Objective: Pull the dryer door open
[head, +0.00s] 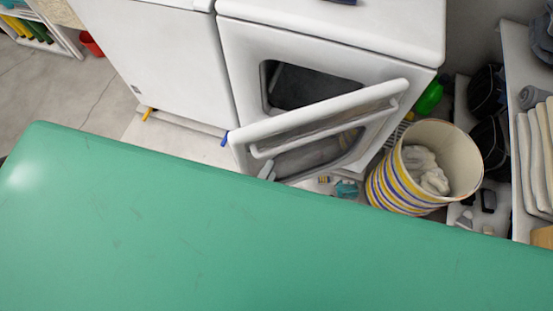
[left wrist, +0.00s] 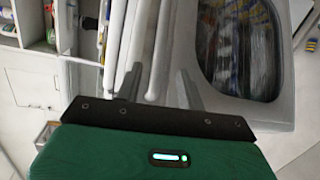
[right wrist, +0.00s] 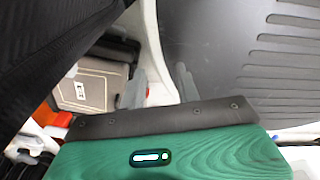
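The white dryer (head: 330,38) stands at the top centre of the head view. Its door (head: 285,122) is swung partly open, and a dark opening (head: 305,88) shows behind it. A long bar handle (head: 330,127) runs along the door. My left gripper (head: 267,172) shows only as grey fingertips at the door's lower left corner. In the left wrist view its fingers (left wrist: 158,85) are apart, with the door's pale bars (left wrist: 163,45) running between them; contact cannot be told. My right gripper (right wrist: 160,80) is open, with a white curved edge between its fingers, and is out of the head view.
A striped basket (head: 395,190) with white cloth stands right of the door, close to it. A white appliance (head: 165,60) adjoins the dryer on the left. Shelving with folded cloths (head: 535,150) is at the far right. Open floor (head: 55,85) lies left.

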